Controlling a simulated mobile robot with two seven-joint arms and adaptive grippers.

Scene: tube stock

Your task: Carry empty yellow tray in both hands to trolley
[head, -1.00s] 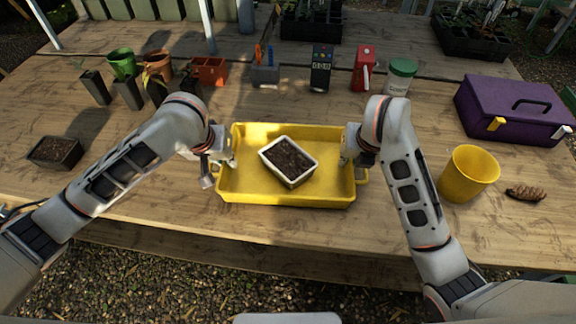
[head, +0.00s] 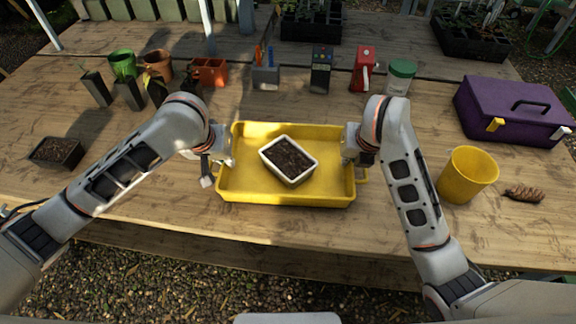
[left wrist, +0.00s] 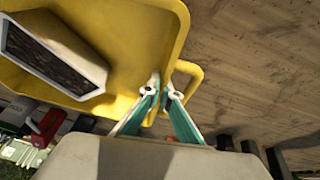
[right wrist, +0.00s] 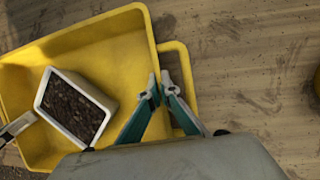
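The yellow tray (head: 240,190) is in front of me at the middle of the table's near side. It is not empty: a white rectangular pot of dark soil (head: 289,160) stands in it, also visible in the left wrist view (left wrist: 60,55) and right wrist view (right wrist: 75,105). My left gripper (left wrist: 161,90) has its fingers either side of the tray's left end wall, one inside the handle loop, closed on the wall. My right gripper (right wrist: 160,84) holds the right end wall the same way. I cannot tell whether the tray touches the table. No trolley is in view.
A yellow pot (head: 467,175), a pine cone (head: 524,194) and a purple toolbox (head: 514,108) lie to the right. A black soil pot (head: 57,152) is at left. Several pots, a red device (head: 364,68) and a green-lidded jar (head: 399,77) stand behind. The table's front edge is close.

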